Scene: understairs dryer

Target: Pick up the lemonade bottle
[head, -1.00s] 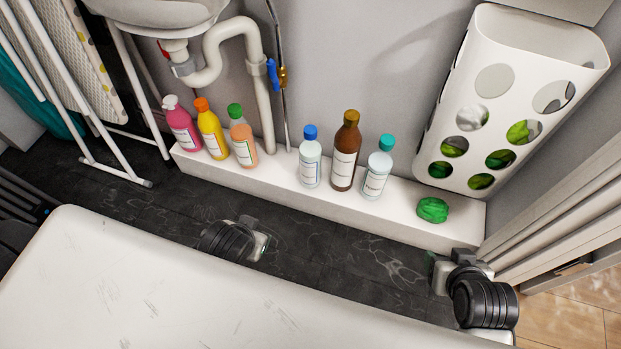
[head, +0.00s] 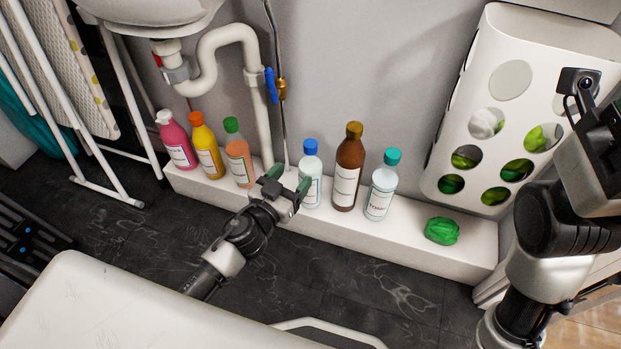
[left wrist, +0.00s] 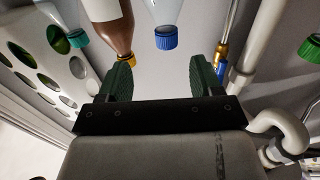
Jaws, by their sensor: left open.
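Several bottles stand upright in a row on the white ledge (head: 465,247). No label clearly reads lemonade, so I cannot tell which bottle it is. They are a pink bottle (head: 175,140), a yellow one (head: 205,146), an orange one with a green cap (head: 238,160), a pale blue-capped one (head: 311,170), a brown one (head: 347,170) and a pale teal-capped one (head: 382,187). My left gripper (head: 286,186) is open and empty, in front of the blue-capped bottle and to its left. In the left wrist view the blue cap (left wrist: 166,39) shows beyond the open fingers (left wrist: 160,80).
A green crumpled item (head: 441,230) lies on the ledge. A white perforated holder (head: 455,130) stands behind. Pipes (head: 262,105) rise behind the bottles. A white surface (head: 110,305) fills the lower left. My right arm is at the right edge; its fingertips do not show.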

